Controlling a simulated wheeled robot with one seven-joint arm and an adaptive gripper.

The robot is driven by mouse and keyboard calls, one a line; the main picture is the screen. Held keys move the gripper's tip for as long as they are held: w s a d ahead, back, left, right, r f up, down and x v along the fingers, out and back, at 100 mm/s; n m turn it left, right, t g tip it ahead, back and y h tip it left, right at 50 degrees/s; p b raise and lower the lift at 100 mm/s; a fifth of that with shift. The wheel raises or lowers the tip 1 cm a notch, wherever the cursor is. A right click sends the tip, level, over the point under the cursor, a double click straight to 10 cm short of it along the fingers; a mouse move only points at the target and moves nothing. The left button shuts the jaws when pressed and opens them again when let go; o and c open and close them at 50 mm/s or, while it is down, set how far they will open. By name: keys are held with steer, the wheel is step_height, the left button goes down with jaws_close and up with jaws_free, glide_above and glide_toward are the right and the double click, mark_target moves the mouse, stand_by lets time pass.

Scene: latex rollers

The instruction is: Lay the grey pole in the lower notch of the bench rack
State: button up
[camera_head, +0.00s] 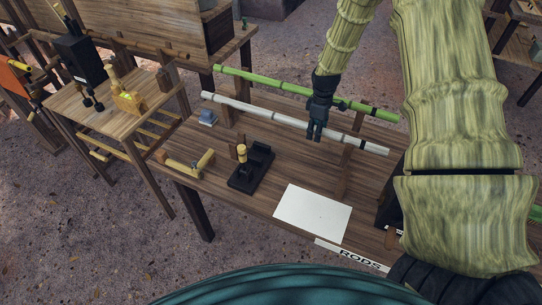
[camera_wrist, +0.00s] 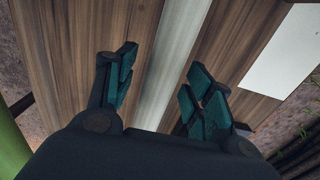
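The grey pole (camera_head: 240,106) runs slantwise across the wooden bench rack, with dark bands near its right end. It lies in front of and below the green pole (camera_head: 270,85). The rack's right upright (camera_head: 346,168) shows under the grey pole; the notches are too small to make out, so I cannot tell whether the pole is seated. My gripper (camera_head: 316,134) points down at the grey pole, right of its middle. In the wrist view the gripper (camera_wrist: 158,88) is open, and the grey pole (camera_wrist: 178,50) passes between its fingers with gaps on both sides.
The bench top (camera_head: 225,150) holds a black stand (camera_head: 250,168), a wooden angle piece (camera_head: 190,165), a white sheet (camera_head: 313,213) and a "RODS" label (camera_head: 352,256). A small side table (camera_head: 115,120) stands left. My arm hides the bench's right end.

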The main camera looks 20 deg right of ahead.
step_height(320, 180, up, 12)
stand_by(0.8)
